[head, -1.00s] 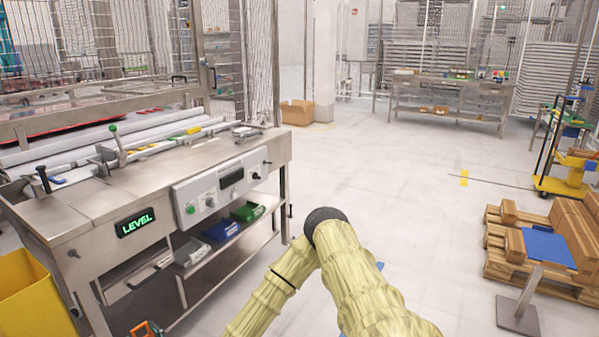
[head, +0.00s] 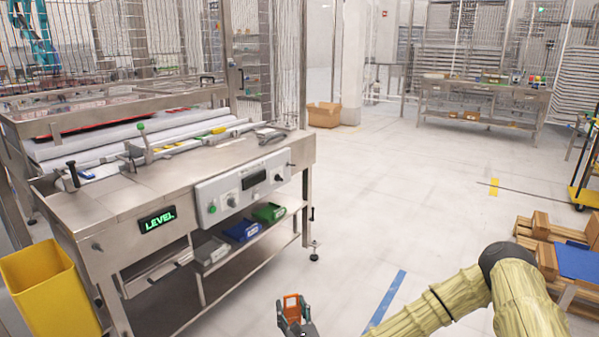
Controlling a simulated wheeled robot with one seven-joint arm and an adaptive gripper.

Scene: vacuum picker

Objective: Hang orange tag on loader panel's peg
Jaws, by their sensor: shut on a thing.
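My gripper (head: 294,322) is at the bottom centre of the head view, shut on the orange tag (head: 291,303). The tag is a small orange frame with an opening, held up above the fingers. The loader (head: 135,192) is a steel bench at left, with a pale control panel (head: 243,187) on its front. A small dark peg-like part (head: 290,165) shows at the panel's right end. A similar knob (head: 97,246) sticks out of the front left of the bench. I cannot tell which is the peg. The tag is apart from the loader, to its right and nearer me.
A yellow bin (head: 45,290) stands at the loader's left front. Grey, blue (head: 243,230) and green bins sit on its lower shelf. A wooden pallet with boxes (head: 545,235) is at right. The floor between is clear, with a blue stripe (head: 387,303).

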